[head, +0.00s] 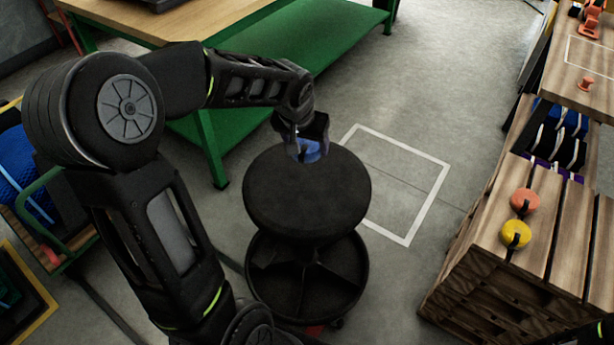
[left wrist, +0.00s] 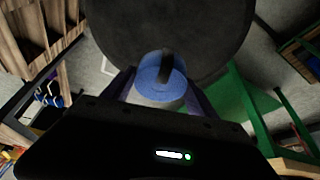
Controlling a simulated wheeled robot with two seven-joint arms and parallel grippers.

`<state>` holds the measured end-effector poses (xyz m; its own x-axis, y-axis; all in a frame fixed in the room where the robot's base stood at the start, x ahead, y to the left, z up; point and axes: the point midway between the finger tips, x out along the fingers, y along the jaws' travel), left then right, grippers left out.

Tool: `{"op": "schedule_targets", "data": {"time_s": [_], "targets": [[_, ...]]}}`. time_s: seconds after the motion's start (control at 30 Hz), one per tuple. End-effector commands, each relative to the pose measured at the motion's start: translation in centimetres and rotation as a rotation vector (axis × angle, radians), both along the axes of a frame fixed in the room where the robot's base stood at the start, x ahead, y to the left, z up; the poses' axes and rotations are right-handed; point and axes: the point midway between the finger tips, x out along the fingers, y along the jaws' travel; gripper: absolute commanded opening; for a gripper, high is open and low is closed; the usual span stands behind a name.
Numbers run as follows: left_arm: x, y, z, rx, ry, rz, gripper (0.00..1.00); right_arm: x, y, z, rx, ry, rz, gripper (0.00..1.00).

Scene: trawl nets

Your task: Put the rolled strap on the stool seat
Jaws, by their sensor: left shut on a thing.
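The rolled strap (head: 309,151) is a blue roll with a dark band across it, which shows clearly in the left wrist view (left wrist: 160,78). My left gripper (head: 308,158) is shut on it, with a finger on either side of the roll in the left wrist view (left wrist: 160,85). The stool seat (head: 306,200) is a round black disc. The gripper and strap are over the far part of the seat; whether the strap touches the seat I cannot tell. My right gripper is not in view.
A round black lower tray (head: 345,285) sits under the seat. A wooden-topped green bench (head: 215,140) stands behind on the left. A slatted wooden crate (head: 478,245) at right bears an orange roll (head: 524,201) and a yellow roll (head: 516,234). Floor with a white outlined square (head: 425,205) lies clear between.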

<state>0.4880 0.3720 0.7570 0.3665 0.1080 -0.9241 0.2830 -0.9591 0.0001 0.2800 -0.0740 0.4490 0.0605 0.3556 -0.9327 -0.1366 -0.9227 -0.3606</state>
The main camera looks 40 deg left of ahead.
Motion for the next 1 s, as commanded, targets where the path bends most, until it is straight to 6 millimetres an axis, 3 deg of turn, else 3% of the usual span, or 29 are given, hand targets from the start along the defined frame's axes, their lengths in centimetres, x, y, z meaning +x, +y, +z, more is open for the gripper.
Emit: {"op": "schedule_targets", "data": {"time_s": [0.17, 0.43, 0.83, 1.0], "targets": [[0.0, 0.0, -1.1, 0.0, 0.001, -0.001, 0.18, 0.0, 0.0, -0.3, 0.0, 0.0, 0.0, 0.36], [0.0, 0.0, -5.7, 0.0, 0.002, -0.001, 0.18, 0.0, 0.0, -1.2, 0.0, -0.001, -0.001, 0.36], [0.1, 0.0, -6.4, 0.001, -0.001, -0.001, 0.18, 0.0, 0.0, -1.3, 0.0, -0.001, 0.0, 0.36], [0.0, -0.1, -8.7, 0.0, 0.002, -0.001, 0.18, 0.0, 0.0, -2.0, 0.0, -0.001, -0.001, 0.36]]}}
